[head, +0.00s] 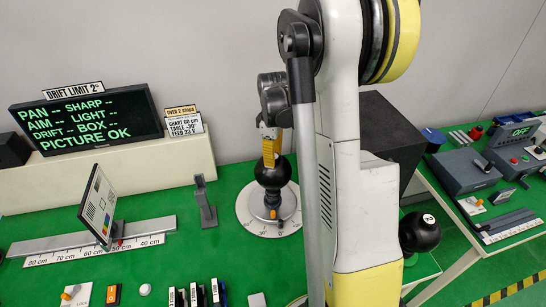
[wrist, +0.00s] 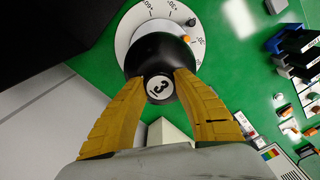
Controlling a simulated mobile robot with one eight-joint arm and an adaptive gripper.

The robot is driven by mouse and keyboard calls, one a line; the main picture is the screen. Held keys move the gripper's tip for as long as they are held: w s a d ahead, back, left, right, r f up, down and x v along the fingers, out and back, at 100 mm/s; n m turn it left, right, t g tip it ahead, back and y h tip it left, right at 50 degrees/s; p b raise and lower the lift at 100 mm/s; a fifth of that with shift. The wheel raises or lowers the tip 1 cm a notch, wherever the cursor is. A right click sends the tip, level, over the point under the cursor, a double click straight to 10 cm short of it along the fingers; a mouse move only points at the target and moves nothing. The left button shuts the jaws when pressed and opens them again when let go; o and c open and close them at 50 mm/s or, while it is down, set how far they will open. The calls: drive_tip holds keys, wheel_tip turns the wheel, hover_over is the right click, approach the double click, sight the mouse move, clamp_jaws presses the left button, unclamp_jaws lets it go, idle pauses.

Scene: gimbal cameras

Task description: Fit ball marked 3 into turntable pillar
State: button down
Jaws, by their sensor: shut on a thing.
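The black ball marked 3 (wrist: 158,58) is between the yellow fingers of my gripper (wrist: 161,80), with its white number patch facing the wrist camera. In the head view the ball (head: 272,174) is right at the top of the turntable's grey pillar (head: 272,200). I cannot tell whether it is seated or just above it. My gripper (head: 271,150) reaches down onto the ball from above, partly hidden by my arm. The white turntable dial (head: 250,210) has printed degree marks and an orange knob. In the wrist view the ball hides the pillar.
A black ball marked 2 (head: 420,232) is at the right, beyond my arm. A test chart (head: 98,205) stands on a scaled rail at the left. A grey bracket (head: 205,203) stands left of the turntable. The display (head: 88,118) reads "PICTURE OK".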

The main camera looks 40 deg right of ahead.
drive_tip(key=shift+f+b, duration=0.4)
drive_tip(key=shift+f, duration=0.2)
drive_tip(key=c, duration=1)
unclamp_jaws()
drive_tip(key=shift+r, duration=0.1)
wheel_tip(320, 180, up, 12)
